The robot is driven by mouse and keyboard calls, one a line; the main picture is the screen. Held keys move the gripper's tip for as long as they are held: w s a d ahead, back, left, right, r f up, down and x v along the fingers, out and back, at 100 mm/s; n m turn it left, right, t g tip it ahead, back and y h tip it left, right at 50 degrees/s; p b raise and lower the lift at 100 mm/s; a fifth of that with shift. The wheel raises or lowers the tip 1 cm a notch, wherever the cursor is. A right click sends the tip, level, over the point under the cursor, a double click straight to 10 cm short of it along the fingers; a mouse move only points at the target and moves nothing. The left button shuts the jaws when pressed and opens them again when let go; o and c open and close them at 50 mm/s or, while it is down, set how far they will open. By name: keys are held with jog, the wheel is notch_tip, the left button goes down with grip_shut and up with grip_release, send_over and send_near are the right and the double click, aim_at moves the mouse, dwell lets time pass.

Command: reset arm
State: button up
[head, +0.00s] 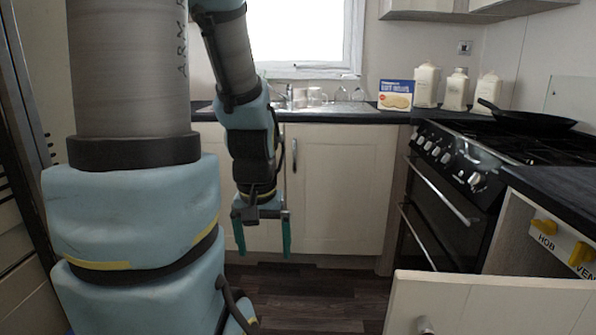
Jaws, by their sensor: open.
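My gripper (263,236) hangs at the end of my arm in the head view, pointing down in front of the cream cupboard doors below the sink. Its two green fingers are spread apart and nothing shows between them. My arm's large grey and light blue links fill the left side of the view, and the forearm comes down from the top centre.
A cream cabinet door (490,304) stands open at the lower right, beside an opening with yellow-handled valves (545,228). The black oven (440,205) and a pan (525,117) on the hob are at right. Dark floor (320,297) is clear below my gripper.

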notch_tip(320, 180, up, 16)
jog(key=p, duration=1.4)
jog(key=shift+f, duration=0.25)
jog(key=shift+c, duration=0.2)
